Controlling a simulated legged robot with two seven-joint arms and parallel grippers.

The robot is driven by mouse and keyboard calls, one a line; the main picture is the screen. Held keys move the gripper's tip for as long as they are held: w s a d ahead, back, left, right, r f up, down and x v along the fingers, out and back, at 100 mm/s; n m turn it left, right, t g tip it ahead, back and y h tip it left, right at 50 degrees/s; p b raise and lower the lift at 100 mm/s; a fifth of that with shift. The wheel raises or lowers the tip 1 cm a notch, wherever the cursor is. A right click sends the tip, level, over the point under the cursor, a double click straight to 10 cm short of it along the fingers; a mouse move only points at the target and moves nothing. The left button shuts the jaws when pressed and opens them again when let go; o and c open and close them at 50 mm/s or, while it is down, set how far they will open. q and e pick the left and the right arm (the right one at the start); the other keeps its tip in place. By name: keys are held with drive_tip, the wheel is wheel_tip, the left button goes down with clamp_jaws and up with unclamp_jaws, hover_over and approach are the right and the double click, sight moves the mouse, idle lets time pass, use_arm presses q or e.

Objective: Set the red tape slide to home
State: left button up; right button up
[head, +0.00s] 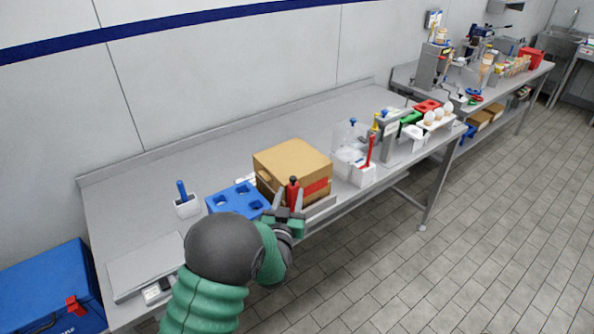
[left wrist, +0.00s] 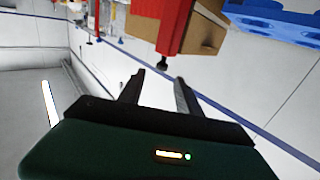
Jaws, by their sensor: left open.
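The red tape slide (head: 292,194) with a black knob on top stands at the front of a cardboard box (head: 290,157) on the bench. Red tape also shows on the box's front side. My left gripper (head: 289,197) is open, its two fingers on either side of the slide as seen in the head view. In the left wrist view, which looks upside down, the red slide (left wrist: 172,28) hangs above the fingers, its black knob just beyond the open fingertips (left wrist: 160,76). I see no contact. My right gripper is not in view.
A blue block with holes (head: 225,201) lies left of the box, with a white holder (head: 187,207) and a scale (head: 146,267) further left. A white holder with a red-handled tool (head: 364,174) stands right of the box. The bench's back middle is clear.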

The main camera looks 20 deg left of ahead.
use_arm(q)
drive_tip(key=w, duration=0.3)
drive_tip(key=w+a+p, duration=0.1)
drive_tip(key=w, duration=0.7)
drive_tip(key=shift+a, duration=0.35)
clamp_jaws()
idle(0.6)
